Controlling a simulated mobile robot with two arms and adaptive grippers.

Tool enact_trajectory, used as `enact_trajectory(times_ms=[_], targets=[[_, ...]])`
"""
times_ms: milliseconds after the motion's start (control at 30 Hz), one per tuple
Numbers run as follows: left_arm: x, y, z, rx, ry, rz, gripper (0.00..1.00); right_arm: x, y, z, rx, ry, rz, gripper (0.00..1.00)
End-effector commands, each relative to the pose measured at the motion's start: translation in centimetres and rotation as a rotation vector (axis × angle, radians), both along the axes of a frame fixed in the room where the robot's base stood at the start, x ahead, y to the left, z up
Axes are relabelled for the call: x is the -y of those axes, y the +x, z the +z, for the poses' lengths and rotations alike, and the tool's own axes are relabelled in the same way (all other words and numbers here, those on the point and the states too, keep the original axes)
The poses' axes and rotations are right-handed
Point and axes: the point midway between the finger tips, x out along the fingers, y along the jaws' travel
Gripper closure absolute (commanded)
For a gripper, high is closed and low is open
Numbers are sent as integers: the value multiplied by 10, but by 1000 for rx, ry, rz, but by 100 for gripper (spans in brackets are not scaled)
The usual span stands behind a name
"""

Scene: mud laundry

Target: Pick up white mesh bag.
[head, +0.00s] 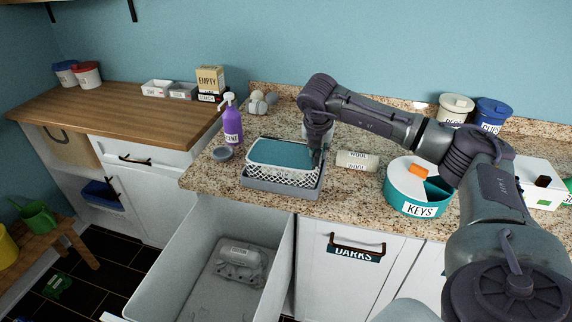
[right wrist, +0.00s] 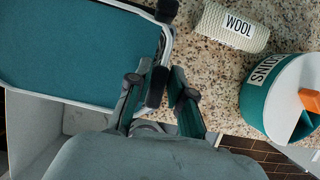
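My right gripper (head: 318,157) points down at the bag's right end. In the right wrist view its fingers (right wrist: 166,88) stand slightly apart at the bag's rim, with a narrow gap between them. One finger overlaps the rim; contact is unclear. My left gripper is out of view.
A rolled WOOL bundle (head: 357,160) and a round teal KEYS container (head: 418,190) stand to the right. A purple pump bottle (head: 232,122) and small round grey lid (head: 222,153) are left. An open drawer (head: 190,262) juts out in front below.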

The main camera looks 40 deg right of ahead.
Motion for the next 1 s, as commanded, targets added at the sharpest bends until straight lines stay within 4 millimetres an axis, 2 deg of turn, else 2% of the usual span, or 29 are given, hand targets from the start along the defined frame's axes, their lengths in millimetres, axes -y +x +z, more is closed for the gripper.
enact_trajectory(times_ms=[33, 100, 667, 1000], targets=[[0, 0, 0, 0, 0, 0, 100, 0, 0, 0, 0, 0, 0, 92], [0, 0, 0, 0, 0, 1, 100, 0, 0, 0, 0, 0, 0, 100], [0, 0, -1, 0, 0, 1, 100, 0, 1, 4, 5, 1, 0, 100], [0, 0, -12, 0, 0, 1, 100, 0, 1, 33, 7, 0, 0, 100]])
